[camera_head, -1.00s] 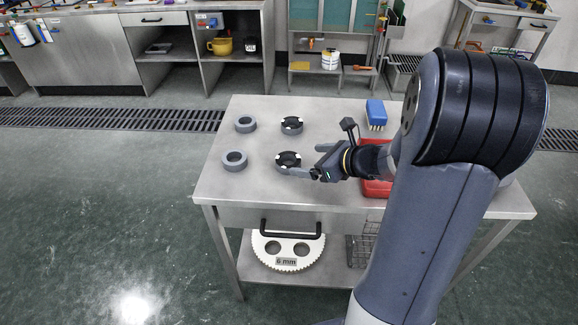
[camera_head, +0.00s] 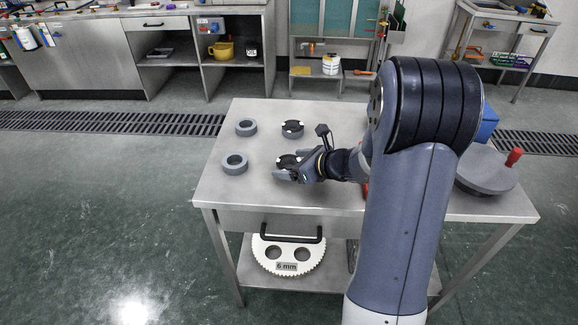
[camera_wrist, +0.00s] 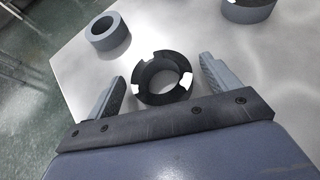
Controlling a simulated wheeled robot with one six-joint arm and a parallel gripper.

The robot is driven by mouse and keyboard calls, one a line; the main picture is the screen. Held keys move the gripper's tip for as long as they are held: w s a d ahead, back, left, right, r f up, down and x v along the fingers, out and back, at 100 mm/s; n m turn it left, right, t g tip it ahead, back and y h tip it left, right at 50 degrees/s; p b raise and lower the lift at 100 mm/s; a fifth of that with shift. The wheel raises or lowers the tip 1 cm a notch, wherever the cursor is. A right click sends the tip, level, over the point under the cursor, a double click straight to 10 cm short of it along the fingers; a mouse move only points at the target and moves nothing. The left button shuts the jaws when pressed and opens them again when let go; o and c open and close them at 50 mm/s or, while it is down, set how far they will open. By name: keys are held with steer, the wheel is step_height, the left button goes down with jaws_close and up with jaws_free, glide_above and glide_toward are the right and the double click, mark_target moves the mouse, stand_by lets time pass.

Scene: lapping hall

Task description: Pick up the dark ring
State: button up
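A dark ring with white marks on its rim (camera_head: 287,159) sits on the steel table at the front right of a group of rings. My gripper (camera_head: 284,172) is at this ring, partly covering it in the head view. In the wrist view the dark ring (camera_wrist: 143,94) lies between the two fingers of my gripper (camera_wrist: 162,72), with a gap on each side. The fingers are open. A second ring with a dark top and white marks (camera_head: 292,129) stands behind it and shows at the top right of the wrist view (camera_wrist: 248,12).
Two plain grey rings stand to the left, one at the back (camera_head: 246,127) and one in front (camera_head: 234,163). A grey disc with a red knob (camera_head: 486,172) and a blue object (camera_head: 488,124) are at the table's right. The table's (camera_head: 215,190) front left is clear.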

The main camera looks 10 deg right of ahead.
steer(key=c, duration=1)
